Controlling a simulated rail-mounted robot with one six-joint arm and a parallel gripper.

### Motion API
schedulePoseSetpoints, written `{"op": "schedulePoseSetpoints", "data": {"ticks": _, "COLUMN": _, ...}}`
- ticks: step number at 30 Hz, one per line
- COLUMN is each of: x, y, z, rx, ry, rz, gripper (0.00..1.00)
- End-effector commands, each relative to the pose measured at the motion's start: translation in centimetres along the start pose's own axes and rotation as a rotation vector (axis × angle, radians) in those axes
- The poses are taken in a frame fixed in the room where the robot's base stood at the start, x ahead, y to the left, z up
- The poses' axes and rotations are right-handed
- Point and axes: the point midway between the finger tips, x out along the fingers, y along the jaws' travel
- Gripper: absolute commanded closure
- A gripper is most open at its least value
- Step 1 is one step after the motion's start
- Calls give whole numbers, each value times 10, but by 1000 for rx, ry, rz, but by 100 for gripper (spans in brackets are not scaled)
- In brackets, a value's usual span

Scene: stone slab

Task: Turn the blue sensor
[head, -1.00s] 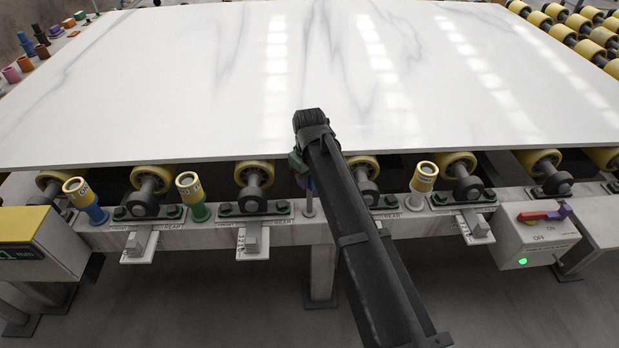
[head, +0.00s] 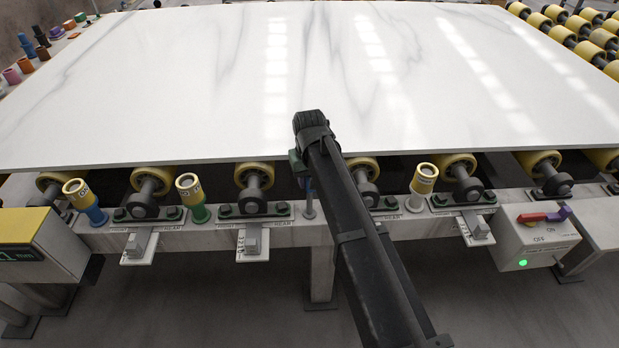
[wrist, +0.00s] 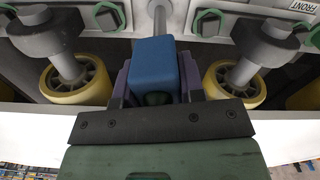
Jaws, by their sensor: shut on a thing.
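A blue block-shaped sensor (wrist: 156,68) sits on a grey post (wrist: 155,14) in the wrist view. My gripper (wrist: 156,82) is shut on it, with a purple finger on each side. In the head view my gripper (head: 303,178) is below the slab's front edge, by the frame rail. My own arm hides most of the gripper and the sensor there.
A white marble slab (head: 200,90) lies on yellow rollers (head: 254,175) just above. Yellow-capped posts stand along the rail: blue (head: 95,213), green (head: 200,212) and pale (head: 416,202). A switch box (head: 535,245) with a green light is at right.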

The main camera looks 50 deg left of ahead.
Motion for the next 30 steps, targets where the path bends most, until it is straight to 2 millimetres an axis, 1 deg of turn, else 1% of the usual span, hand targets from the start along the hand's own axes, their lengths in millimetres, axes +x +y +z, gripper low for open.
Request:
{"op": "schedulePoseSetpoints", "data": {"ticks": 6, "x": 0, "y": 0, "z": 0, "rx": 137, "ry": 0, "rz": 0, "gripper": 88}}
{"op": "schedulePoseSetpoints", "data": {"ticks": 12, "x": 0, "y": 0, "z": 0, "rx": 214, "ry": 0, "rz": 0, "gripper": 88}}
{"op": "schedulePoseSetpoints", "data": {"ticks": 18, "x": 0, "y": 0, "z": 0, "rx": 244, "ry": 0, "rz": 0, "gripper": 88}}
{"op": "schedulePoseSetpoints", "data": {"ticks": 28, "x": 0, "y": 0, "z": 0, "rx": 246, "ry": 0, "rz": 0, "gripper": 88}}
{"op": "schedulePoseSetpoints", "data": {"ticks": 29, "x": 0, "y": 0, "z": 0, "rx": 246, "ry": 0, "rz": 0, "gripper": 61}}
{"op": "schedulePoseSetpoints", "data": {"ticks": 30, "x": 0, "y": 0, "z": 0, "rx": 245, "ry": 0, "rz": 0, "gripper": 55}}
